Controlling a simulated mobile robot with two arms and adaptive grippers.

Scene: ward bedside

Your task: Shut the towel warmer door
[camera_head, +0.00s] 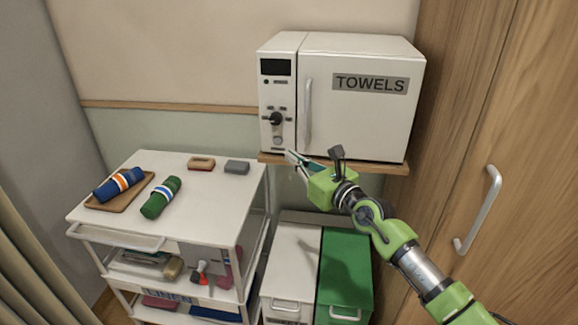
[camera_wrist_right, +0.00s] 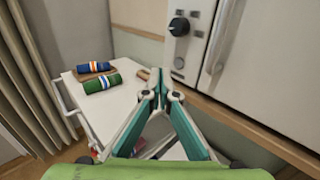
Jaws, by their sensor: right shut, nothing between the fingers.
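The towel warmer (camera_head: 357,120) is a white box marked TOWELS on a wooden wall shelf (camera_head: 385,167) in the head view. Its door looks shut, flush with the control panel (camera_head: 278,100). The vertical door handle (camera_head: 308,100) is on the door's left side; it also shows at the top of the right wrist view (camera_wrist_right: 217,40). My right gripper (camera_head: 290,157) is shut and empty, just below the control panel near the shelf edge, apart from the handle. In the right wrist view its fingertips (camera_wrist_right: 158,75) meet. My left gripper is not in view.
A white cart (camera_head: 215,190) at left carries a blue rolled towel (camera_head: 118,184) on a wooden tray (camera_head: 145,192), a green rolled towel (camera_head: 161,197) and two small blocks. White (camera_head: 290,262) and green (camera_head: 345,265) bins stand below the shelf. A wooden wardrobe (camera_head: 510,120) is at right.

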